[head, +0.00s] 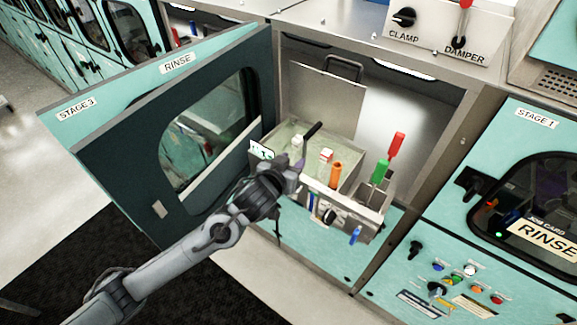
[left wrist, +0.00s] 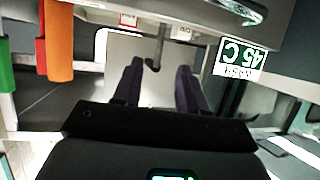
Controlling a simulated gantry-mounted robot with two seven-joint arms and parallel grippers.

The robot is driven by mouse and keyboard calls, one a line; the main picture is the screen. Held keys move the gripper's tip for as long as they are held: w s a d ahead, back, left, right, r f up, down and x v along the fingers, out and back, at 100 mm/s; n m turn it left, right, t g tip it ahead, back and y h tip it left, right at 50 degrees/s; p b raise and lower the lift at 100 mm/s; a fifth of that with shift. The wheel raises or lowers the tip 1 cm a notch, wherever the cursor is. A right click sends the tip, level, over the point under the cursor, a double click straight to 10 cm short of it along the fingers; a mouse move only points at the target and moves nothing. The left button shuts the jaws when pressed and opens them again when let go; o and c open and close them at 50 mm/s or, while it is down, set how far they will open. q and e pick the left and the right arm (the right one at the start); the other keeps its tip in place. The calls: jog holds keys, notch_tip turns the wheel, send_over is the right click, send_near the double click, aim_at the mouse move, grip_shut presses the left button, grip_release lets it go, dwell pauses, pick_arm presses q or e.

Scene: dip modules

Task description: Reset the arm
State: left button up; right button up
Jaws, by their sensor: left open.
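My left arm reaches in from the lower left in the head view. My left gripper (head: 293,168) is in front of the open bay, by the near left edge of the tank unit (head: 340,190). In the left wrist view its two dark fingers (left wrist: 160,85) are apart, with nothing held between them. The end of a grey rod (left wrist: 158,48) shows beyond the fingertips; I cannot tell how far off it is. My right gripper is in neither view.
The open RINSE door (head: 150,135) stands left of my arm. Orange (head: 335,174), green (head: 380,171) and red (head: 397,144) handles stand upright at the tank unit. A "45 C" sign (left wrist: 239,58) is close to the gripper. The STAGE 1 door (head: 535,200) is at right.

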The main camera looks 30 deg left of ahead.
pick_arm(q)
jog(key=shift+v, duration=0.85)
jog(key=shift+s+d+f, duration=0.1)
jog(key=shift+s+d, duration=0.05)
jog(key=shift+s, duration=0.05)
jog(key=s+f+g+p, duration=0.2)
jog(key=s+g+p, duration=0.1)
jog(key=s, duration=0.7)
jog(key=s+f+m+g+p, duration=0.1)
jog(key=s+f+g+p, duration=0.2)
jog(key=s, duration=0.8)
jog(key=s+f+m+g+p, duration=0.1)
jog(key=s+f+g+p, duration=0.2)
jog(key=s, duration=0.7)
jog(key=shift+s+g+h+p, duration=0.25)
jog(key=shift+g+p, duration=0.25)
jog(key=shift+p, duration=0.7)
